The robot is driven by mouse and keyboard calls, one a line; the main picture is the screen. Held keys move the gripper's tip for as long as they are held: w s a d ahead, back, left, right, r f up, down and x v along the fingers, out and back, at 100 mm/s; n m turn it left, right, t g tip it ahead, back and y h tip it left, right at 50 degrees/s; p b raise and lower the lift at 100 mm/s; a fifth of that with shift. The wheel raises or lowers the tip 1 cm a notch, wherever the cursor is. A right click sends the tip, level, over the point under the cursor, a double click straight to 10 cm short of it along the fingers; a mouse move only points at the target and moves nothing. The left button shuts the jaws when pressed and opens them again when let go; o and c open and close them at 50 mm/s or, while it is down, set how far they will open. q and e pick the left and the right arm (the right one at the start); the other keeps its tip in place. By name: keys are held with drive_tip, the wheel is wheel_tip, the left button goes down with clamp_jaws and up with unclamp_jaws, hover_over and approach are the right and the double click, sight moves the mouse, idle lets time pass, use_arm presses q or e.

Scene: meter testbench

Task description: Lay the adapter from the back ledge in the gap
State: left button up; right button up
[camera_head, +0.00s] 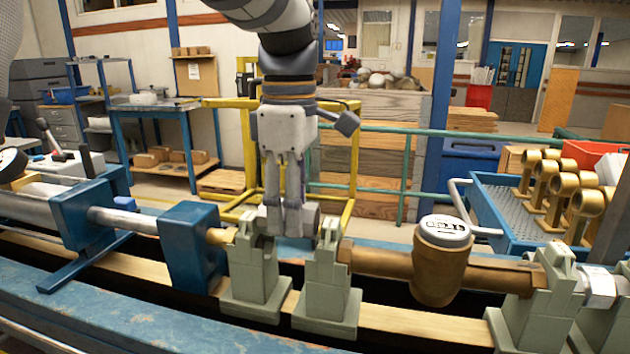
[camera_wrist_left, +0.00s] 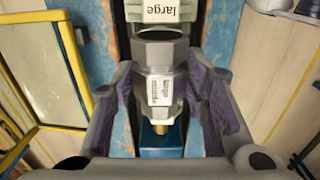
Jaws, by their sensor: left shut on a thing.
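In the left wrist view the adapter (camera_wrist_left: 160,52) lies between the purple-lined fingers and bears a white label. Whether the adapter touches the supports cannot be told. My right gripper is not in view.
A bronze meter (camera_head: 440,262) lies in the line to the right, between green supports. Blue clamp blocks (camera_head: 190,245) with a steel shaft stand left. A blue tray (camera_head: 483,205) with brass fittings (camera_head: 548,183) is at right. A yellow frame (camera_head: 353,160) stands behind.

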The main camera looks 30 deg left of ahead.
use_arm(q)
drive_tip(key=shift+f, duration=0.45)
drive_tip(key=shift+f, duration=0.4)
idle(0.6)
drive_tip(key=shift+f, duration=1.3)
drive_tip(key=shift+s+f, duration=0.1)
drive_tip(key=shift+f, duration=0.45)
drive_tip(key=o, duration=1.5)
drive_tip(key=shift+o, duration=0.2)
drive_tip(key=shift+r, duration=0.1)
drive_tip(key=shift+r, duration=4.6)
